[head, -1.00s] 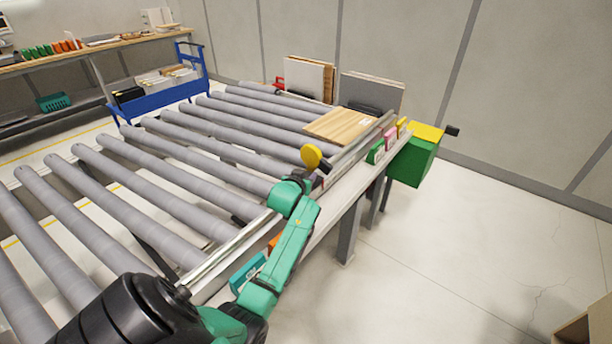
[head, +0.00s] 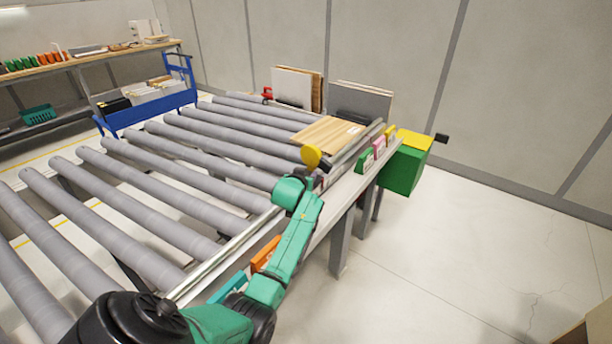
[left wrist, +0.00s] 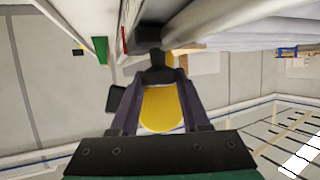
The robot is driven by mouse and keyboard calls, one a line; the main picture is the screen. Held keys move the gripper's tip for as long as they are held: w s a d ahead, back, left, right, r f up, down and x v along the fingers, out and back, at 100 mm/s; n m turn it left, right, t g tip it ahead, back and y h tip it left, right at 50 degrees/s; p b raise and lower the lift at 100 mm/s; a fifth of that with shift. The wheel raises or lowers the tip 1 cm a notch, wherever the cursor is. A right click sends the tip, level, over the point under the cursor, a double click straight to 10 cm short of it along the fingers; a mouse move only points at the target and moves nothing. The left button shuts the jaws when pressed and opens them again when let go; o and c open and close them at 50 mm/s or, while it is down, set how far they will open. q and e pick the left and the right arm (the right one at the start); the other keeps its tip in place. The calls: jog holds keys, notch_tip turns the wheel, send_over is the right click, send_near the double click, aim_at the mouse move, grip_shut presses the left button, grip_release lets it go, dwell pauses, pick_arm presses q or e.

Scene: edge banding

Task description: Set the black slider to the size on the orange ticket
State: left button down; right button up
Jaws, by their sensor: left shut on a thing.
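The slider shows as a black block (left wrist: 150,35) with a yellow disc handle (head: 311,157), on the metal rail (head: 225,252) along the roller table's near side. My left gripper (head: 307,182) is at the handle. In the left wrist view, its fingers are shut around the yellow disc (left wrist: 162,108). An orange card (head: 265,253), perhaps the ticket, stands on the rail's outer side, behind my left arm from the slider; no writing on it is readable. My right gripper is out of view.
Green (head: 365,161), pink (head: 379,147) and yellow cards stand farther along the rail, before a green box (head: 405,168) with a yellow top. A wooden board (head: 325,135) lies on the rollers beside the rail. A teal card (head: 228,287) is nearer me.

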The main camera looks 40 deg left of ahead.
pick_arm(q)
jog(key=shift+c, duration=2.2)
grip_release()
jog(key=shift+w, duration=0.15)
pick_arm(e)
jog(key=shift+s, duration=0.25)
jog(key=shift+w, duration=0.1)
pick_arm(q)
jog(key=shift+s+d+r, duration=0.2)
jog(key=shift+s+d, duration=0.05)
jog(key=shift+s, duration=0.35)
jog(key=b+v, duration=0.1)
jog(key=v, duration=1.2)
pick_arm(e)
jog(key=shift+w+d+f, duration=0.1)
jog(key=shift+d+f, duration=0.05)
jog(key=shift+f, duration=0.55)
pick_arm(q)
jog(key=shift+s+d, duration=0.1)
